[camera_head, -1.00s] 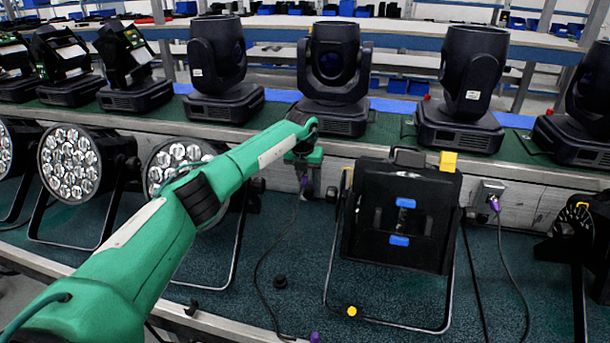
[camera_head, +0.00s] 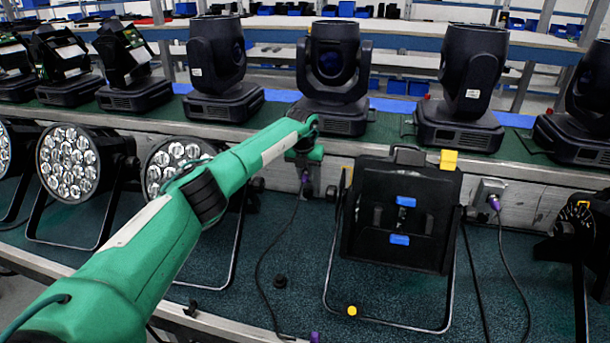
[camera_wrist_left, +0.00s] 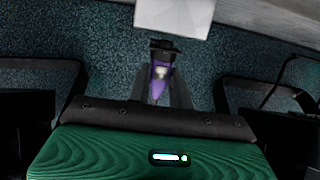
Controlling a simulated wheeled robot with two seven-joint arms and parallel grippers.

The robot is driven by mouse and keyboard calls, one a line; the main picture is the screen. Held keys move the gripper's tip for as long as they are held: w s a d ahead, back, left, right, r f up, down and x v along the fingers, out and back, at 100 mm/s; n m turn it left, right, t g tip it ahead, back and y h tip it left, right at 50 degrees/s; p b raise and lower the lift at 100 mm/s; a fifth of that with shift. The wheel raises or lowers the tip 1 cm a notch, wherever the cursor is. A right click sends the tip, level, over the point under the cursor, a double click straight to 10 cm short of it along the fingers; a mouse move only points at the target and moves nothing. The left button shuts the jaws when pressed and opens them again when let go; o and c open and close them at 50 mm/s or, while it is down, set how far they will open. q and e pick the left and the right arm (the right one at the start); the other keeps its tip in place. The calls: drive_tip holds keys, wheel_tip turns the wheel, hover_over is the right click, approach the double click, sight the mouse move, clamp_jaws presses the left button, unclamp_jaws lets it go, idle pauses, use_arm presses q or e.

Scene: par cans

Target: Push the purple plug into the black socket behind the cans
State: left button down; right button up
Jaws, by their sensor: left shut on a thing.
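My left gripper (camera_head: 304,176) is at the low wall behind the cans, left of the black square can (camera_head: 400,262). It is shut on the purple plug (camera_wrist_left: 158,82), which shows between the fingers in the left wrist view. A black piece (camera_wrist_left: 165,46) lies right at the plug's front end, against a pale box (camera_wrist_left: 176,16). I cannot tell whether this is the socket or the plug's own end, nor how deep the plug sits. The plug's cable (camera_head: 266,255) hangs down to the mat. My right gripper is not in view.
Another purple plug (camera_head: 494,203) sits in a grey wall box (camera_head: 486,190) on the right. Round LED cans (camera_head: 68,164) stand on the left. Moving-head lights (camera_head: 335,75) line the shelf above.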

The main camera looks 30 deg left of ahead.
use_arm(q)
drive_tip(key=shift+w+a, duration=0.1)
drive_tip(key=shift+w, duration=0.1)
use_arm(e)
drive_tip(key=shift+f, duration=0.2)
use_arm(q)
drive_tip(key=c, duration=1.2)
unclamp_jaws()
drive_tip(key=shift+b+v, duration=0.5)
drive_tip(key=shift+v, duration=6.45)
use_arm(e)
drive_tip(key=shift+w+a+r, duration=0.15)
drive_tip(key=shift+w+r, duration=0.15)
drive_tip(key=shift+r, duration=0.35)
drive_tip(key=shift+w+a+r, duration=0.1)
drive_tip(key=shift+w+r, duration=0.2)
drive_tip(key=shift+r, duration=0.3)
